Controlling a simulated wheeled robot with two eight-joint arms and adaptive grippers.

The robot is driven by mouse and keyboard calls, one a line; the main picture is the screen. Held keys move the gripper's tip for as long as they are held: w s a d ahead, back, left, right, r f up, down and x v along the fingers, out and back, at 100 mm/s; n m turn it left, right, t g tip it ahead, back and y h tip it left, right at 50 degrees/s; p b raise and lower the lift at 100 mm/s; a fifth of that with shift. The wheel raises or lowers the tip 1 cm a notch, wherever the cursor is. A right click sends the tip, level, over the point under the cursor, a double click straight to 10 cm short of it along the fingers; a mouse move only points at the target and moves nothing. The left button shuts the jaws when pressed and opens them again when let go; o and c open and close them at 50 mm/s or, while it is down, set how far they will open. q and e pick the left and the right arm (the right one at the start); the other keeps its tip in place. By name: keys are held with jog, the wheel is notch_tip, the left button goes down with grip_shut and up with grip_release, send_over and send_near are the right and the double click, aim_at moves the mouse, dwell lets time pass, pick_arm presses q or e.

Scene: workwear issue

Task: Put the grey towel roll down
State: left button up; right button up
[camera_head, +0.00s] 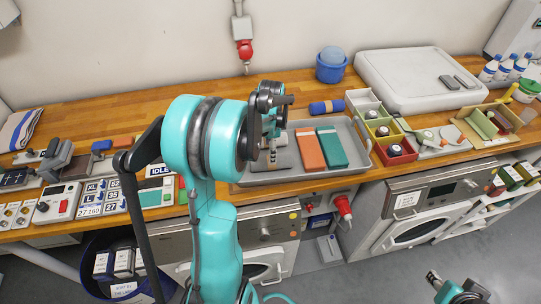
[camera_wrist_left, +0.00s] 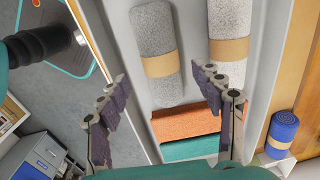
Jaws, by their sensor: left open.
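Two speckled grey towel rolls with tan bands lie side by side in a grey tray (camera_head: 358,152) in the left wrist view: one nearer the middle (camera_wrist_left: 152,22), one further right (camera_wrist_left: 230,18). My left gripper (camera_head: 270,135) is over the left part of the tray. In the left wrist view its jaws (camera_wrist_left: 160,103) are apart and empty. The middle roll shows between the fingers; the right finger overlaps the lower end of the other. In the head view my arm largely hides the rolls. My right gripper (camera_head: 452,290) is at the bottom right, away from the counter.
Orange (camera_head: 310,149) and green (camera_head: 331,147) folded towels lie in the tray. A blue roll (camera_head: 327,107) lies behind it on the wooden counter. Small open boxes (camera_head: 380,128) stand right of the tray; label plates (camera_head: 102,197) lie left.

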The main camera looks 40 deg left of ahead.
pick_arm(q)
jog(key=s+d+r+n+t, duration=0.3)
jog(key=s+d+r+n, duration=0.1)
jog(key=d+r, duration=0.8)
jog(key=s+d+f+n+t, duration=0.1)
jog(key=s+d+n+t, duration=0.2)
jog(key=s+d, duration=0.5)
jog(key=d+n, duration=0.1)
jog(key=d, duration=0.2)
jog(key=shift+d+f+n+t+p, duration=0.3)
jog(key=shift+d+f+t+p, duration=0.05)
jog(key=shift+d+t+p, duration=0.05)
jog(key=shift+f, duration=0.1)
notch_tip(320, 180, down, 8)
jog(key=b, duration=0.8)
jog(key=shift+r, duration=0.2)
